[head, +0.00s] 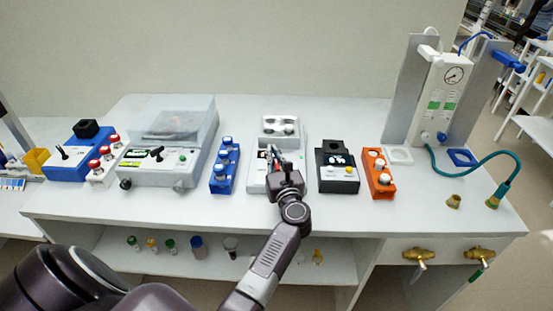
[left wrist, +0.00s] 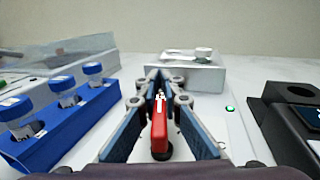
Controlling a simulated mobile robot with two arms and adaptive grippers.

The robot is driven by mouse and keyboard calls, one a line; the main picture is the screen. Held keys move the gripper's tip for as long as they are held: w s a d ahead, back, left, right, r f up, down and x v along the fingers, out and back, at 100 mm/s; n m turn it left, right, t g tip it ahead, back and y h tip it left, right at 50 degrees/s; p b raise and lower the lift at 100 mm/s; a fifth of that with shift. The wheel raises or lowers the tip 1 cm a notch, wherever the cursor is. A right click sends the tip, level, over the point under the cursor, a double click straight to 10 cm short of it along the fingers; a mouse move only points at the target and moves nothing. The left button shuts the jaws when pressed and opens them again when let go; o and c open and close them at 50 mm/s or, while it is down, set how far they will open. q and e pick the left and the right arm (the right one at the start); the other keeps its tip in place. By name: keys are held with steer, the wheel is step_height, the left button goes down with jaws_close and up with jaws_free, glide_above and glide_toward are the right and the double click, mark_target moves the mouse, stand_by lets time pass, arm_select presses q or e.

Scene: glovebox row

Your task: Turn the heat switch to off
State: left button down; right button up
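A white device (head: 257,185) stands mid-bench, with a red switch lever (left wrist: 160,128) on its top face, seen in the left wrist view. The lever rises from a dark round base and carries small white lettering that I cannot read. My left gripper (head: 273,155) is over this device in the head view. In the left wrist view its fingers (left wrist: 159,80) lie close on both sides of the red lever and appear shut on it. A green light (left wrist: 230,108) glows to the right of the lever. My right gripper is not in view.
A blue vial rack (head: 224,168) stands just left of the device. A black device with a display (head: 337,172) and an orange rack (head: 378,175) stand to the right. A clear-lidded box (head: 172,140) is farther left. The front bench edge is mostly clear.

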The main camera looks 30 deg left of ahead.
arm_select(q)
steer(key=shift+s+a+n+g+y+b, duration=0.25)
steer(key=shift+n+g+y+b, duration=0.35)
steer(key=shift+g+b, duration=0.15)
